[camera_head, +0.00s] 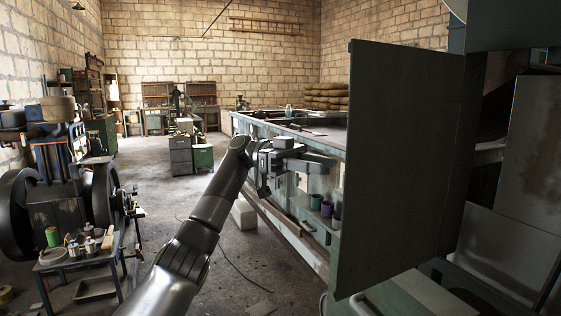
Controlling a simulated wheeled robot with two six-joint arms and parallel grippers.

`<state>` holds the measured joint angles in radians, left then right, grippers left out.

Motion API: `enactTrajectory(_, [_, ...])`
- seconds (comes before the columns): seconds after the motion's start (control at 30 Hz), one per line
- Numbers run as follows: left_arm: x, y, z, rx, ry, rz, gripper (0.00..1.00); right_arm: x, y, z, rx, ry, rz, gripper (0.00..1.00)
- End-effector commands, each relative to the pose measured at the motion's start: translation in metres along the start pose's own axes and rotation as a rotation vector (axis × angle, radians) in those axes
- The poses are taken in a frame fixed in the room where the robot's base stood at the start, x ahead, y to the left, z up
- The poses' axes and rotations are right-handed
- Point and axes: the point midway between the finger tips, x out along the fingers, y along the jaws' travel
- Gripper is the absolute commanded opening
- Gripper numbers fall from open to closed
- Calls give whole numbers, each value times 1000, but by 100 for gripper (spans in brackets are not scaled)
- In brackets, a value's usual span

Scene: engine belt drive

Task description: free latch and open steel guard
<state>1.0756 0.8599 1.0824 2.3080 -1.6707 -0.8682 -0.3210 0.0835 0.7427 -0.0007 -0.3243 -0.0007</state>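A tall dark steel panel, which looks like the guard (398,170), stands upright on the right. It is swung out from the machine, with its broad face towards me and its right edge by the machine's frame. No latch can be made out. My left arm reaches up from the bottom, and my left gripper (318,162) points right, in front of the long bench and to the left of the guard's free edge. A gap shows between gripper and guard in the picture. I see nothing held, but its finger opening is unclear. My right gripper is out of view.
A long pale-green bench (262,128) runs back behind my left gripper, with small cups (326,208) on a lower ledge. A dark engine with a flywheel (62,200) and a small tool cart (75,262) stand at left. The concrete floor between is mostly clear.

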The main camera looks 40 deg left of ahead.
Motion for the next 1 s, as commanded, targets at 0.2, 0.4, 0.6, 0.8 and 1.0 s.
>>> enactTrajectory(0.2, [-41,-1,-1,0,3,-2,37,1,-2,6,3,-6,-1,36])
enactTrajectory(0.4, [-70,-1,-1,0,3,-1,37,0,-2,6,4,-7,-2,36])
enactTrajectory(0.6, [-90,-1,-2,1,1,-2,37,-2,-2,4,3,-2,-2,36])
enactTrajectory(0.8, [-100,-1,-1,1,1,0,37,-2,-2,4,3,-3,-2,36])
enactTrajectory(1.0, [-102,0,0,1,1,1,37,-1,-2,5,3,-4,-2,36])
